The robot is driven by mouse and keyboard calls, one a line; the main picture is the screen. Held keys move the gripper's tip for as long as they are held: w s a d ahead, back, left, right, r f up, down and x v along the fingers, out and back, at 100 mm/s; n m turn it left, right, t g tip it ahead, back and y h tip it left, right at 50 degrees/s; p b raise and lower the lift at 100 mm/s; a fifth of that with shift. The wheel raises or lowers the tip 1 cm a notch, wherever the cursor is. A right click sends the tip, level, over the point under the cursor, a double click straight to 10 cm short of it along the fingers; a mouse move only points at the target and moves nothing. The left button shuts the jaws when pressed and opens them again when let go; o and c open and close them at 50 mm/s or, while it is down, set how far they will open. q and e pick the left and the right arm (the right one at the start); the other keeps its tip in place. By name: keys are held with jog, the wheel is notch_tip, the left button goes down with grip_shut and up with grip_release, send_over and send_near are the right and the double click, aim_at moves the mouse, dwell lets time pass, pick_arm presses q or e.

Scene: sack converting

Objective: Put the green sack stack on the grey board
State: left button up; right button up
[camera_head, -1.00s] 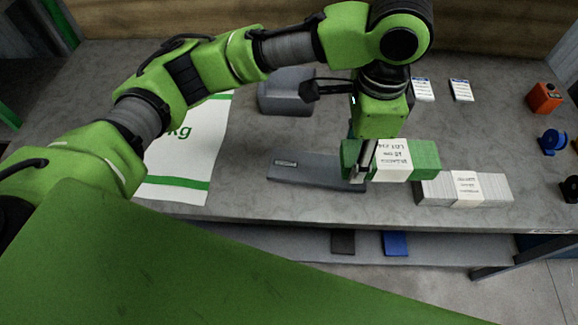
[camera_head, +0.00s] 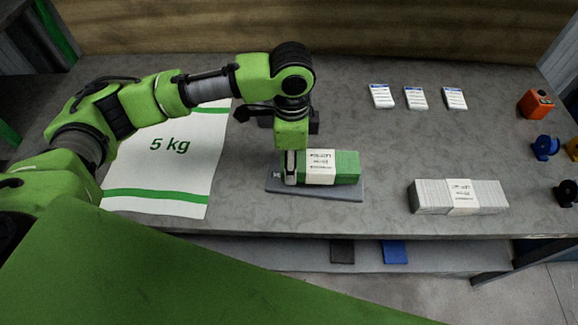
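The green sack stack (camera_head: 346,167) with a white paper band (camera_head: 320,170) is over the grey board (camera_head: 330,193), lined up along its length. It looks to be on the board or just above it; I cannot tell if it touches. My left gripper (camera_head: 291,172) comes down from above and is shut on the stack's left end, with a finger showing on the near side. The far finger is hidden. The board's front edge and left end show. My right gripper is not in view.
A white banded stack (camera_head: 430,197) lies to the right. A printed 5 kg sack (camera_head: 170,165) lies flat at left. Several small label cards lie at the back; an orange device (camera_head: 536,103) and tape rolls (camera_head: 545,145) are at far right. The table is clear between the two stacks.

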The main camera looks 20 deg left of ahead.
pick_arm(q)
jog(key=f, duration=0.3)
jog(key=shift+w+a+f, duration=0.1)
jog(key=shift+a+f, duration=0.15)
jog(key=shift+f, duration=0.05)
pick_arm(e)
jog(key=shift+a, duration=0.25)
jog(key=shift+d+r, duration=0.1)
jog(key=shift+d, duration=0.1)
pick_arm(q)
jog(key=o, duration=1.3)
jog(key=shift+f, duration=0.15)
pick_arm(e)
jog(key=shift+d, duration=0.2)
pick_arm(q)
jog(key=shift+r, duration=0.2)
notch_tip(320, 180, up, 12)
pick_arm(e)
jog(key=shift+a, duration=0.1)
pick_arm(q)
jog(key=shift+f, duration=0.1)
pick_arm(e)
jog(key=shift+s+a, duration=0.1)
